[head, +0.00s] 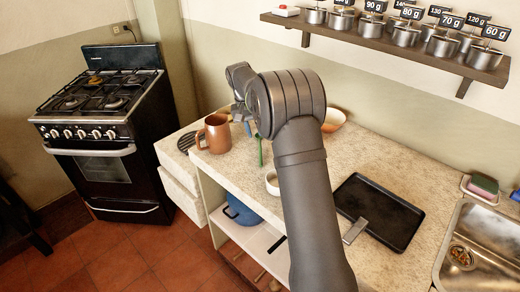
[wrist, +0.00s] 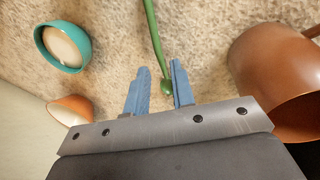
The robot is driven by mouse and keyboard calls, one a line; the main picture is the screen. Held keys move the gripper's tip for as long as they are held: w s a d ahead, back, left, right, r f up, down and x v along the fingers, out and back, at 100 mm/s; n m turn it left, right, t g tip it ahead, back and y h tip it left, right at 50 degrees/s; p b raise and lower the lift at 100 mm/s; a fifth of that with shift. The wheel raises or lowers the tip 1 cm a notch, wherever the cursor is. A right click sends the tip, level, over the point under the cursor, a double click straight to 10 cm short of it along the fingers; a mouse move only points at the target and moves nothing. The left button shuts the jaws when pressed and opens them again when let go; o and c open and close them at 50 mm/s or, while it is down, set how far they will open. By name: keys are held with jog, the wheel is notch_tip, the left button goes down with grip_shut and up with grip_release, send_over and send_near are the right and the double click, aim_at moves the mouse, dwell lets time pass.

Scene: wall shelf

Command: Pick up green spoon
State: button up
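The green spoon (head: 260,150) shows in the head view as a thin green strip on the counter beside my arm. In the wrist view the green spoon (wrist: 155,40) runs from the top edge down to a rounded end. My gripper is open and holds nothing. In the head view my gripper (head: 241,113) is mostly hidden by my arm. I cannot tell how far the fingers are above the counter.
A copper-brown mug (wrist: 285,75) is close to the right of my gripper in the wrist view; the mug (head: 215,134) stands left in the head view. A teal bowl (wrist: 84,48) and an orange bowl (wrist: 72,108) lie left. A black tray (head: 380,210) lies right on the counter (head: 362,150).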

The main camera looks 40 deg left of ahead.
aim_at(260, 147)
jog(key=f, duration=0.2)
jog(key=w+f, duration=0.1)
jog(key=f, duration=0.1)
jog(key=d+f, duration=0.1)
jog(key=f, duration=0.2)
jog(key=shift+w+f, duration=0.1)
jog(key=shift+w, duration=0.05)
grip_shut()
